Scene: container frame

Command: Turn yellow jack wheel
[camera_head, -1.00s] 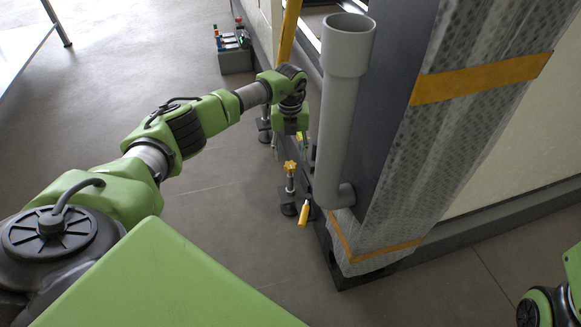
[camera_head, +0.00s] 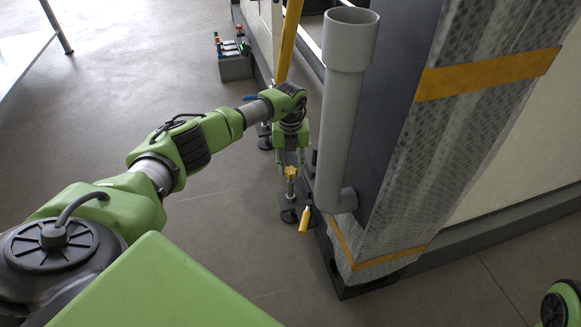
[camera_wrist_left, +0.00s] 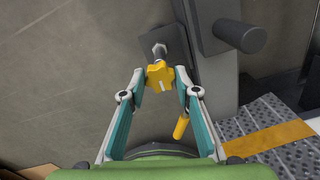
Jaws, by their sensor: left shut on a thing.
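The yellow jack wheel (camera_head: 290,173) is a small lobed knob on top of a metal jack post beside the dark frame's lower edge. It also shows in the left wrist view (camera_wrist_left: 160,75), between the fingertips. My left gripper (camera_head: 290,165) reaches down over it from above. In the left wrist view my left gripper (camera_wrist_left: 159,73) is shut on the wheel, one teal finger on each side. The jack's foot (camera_head: 289,216) rests on the floor. My right gripper is out of view; only part of my right arm shows at the lower right.
A yellow handle (camera_head: 304,226) sticks out near the jack, beside the right finger in the wrist view. A grey pipe (camera_head: 346,110) and a wrapped column (camera_head: 450,150) stand close on the right. A box with coloured items (camera_head: 235,65) lies behind. Floor is open on the left.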

